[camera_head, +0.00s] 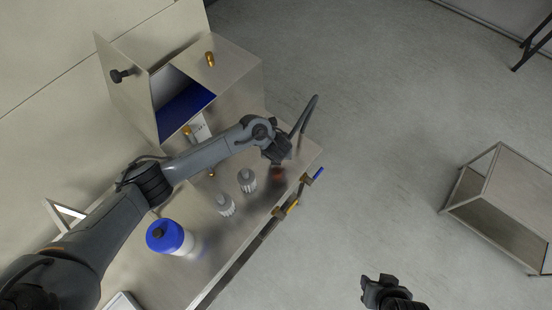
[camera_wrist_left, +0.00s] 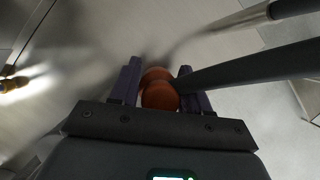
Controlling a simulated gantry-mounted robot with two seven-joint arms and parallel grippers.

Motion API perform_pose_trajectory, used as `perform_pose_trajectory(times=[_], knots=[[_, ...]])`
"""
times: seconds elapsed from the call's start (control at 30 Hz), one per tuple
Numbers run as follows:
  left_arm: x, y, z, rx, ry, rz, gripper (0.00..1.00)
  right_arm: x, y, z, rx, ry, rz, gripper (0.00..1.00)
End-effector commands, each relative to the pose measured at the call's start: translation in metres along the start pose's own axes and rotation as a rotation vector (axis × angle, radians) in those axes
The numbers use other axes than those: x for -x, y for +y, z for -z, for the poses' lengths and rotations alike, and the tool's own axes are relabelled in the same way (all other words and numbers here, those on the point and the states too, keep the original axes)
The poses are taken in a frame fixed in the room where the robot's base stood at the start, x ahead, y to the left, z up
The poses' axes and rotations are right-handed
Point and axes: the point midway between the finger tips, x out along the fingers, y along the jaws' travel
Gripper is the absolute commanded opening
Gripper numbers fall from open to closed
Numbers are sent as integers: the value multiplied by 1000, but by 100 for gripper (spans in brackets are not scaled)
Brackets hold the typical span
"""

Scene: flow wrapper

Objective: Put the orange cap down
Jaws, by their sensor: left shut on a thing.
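The orange cap (camera_wrist_left: 160,94) is between the two purple fingers of my left gripper (camera_wrist_left: 157,84) in the left wrist view, and the gripper is shut on it. A second orange shape just beyond it may be its reflection in the shiny metal. In the head view my left gripper (camera_head: 281,162) points down over the right end of the metal bench (camera_head: 240,225), with the reddish cap (camera_head: 278,173) just below it. I cannot tell whether the cap touches the bench. My right gripper (camera_head: 382,290) is low in the head view, away from the bench; its fingers are unclear.
Two grey-white bottles (camera_head: 247,180) stand left of the left gripper. A blue-capped white container (camera_head: 165,236) stands nearer. A metal box (camera_head: 225,75) with an open door is behind. Valves with blue (camera_head: 319,173) and yellow handles line the front edge. A dark hose (camera_head: 304,115) rises beside the gripper.

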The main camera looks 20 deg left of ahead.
Motion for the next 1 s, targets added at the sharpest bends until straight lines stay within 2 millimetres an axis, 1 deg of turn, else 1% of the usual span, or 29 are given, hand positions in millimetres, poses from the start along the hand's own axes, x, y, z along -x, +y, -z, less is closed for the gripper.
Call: perform_pose_trajectory(times=[0.17, 0.4, 0.5, 0.8, 0.97, 1.0], knots=[[-7, 4, -2, 1, 0, 0, 13, -2, 0, -1, 1, 0, -1, 40], [-33, 4, 9, 1, 1, -1, 13, -10, 2, -4, 8, -1, -7, 40], [-40, 4, 12, 1, 0, 0, 13, -12, 2, -4, 10, -1, -8, 40], [-42, 4, 12, 0, -1, 0, 13, -11, 2, -4, 9, -1, -8, 40], [-46, 4, 14, 0, -1, 0, 13, -15, 1, -5, 6, -1, -6, 40], [-44, 4, 14, 0, -1, -1, 52, -14, 1, -5, 5, -1, -5, 40]])
